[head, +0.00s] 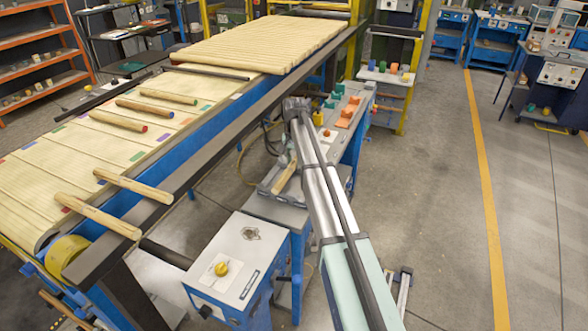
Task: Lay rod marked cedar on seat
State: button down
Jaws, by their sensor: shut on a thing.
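My arm reaches up the picture from the bottom right to a dark grey wrist (296,106) above the blue work bench. My gripper is small there and partly covered by my arm, so its fingertips do not show clearly. A pale wooden rod (286,179) shows just left of my arm, slanting over a grey fixture (264,188) on the bench. I cannot tell whether it touches the fixture, which may be the seat. Other rods lie on the slatted conveyor: two near ones (98,216) (133,186) and several farther back (117,120). No cedar marking is readable.
A blue control cabinet (240,255) with a yellow knob stands in front of the bench. Orange and green blocks (347,114) lie at the bench's far end.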

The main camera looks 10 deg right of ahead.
aim_at(294, 169)
jog(key=shift+f+p, duration=0.4)
jog(key=shift+f, duration=1.6)
jog(key=shift+f, duration=0.1)
jog(key=shift+f, duration=0.35)
jog(key=c, duration=0.9)
grip_release()
jog(key=shift+o, duration=0.2)
notch_tip(294, 169, up, 13)
jog(key=shift+f+b, duration=0.1)
jog(key=shift+b, duration=1.1)
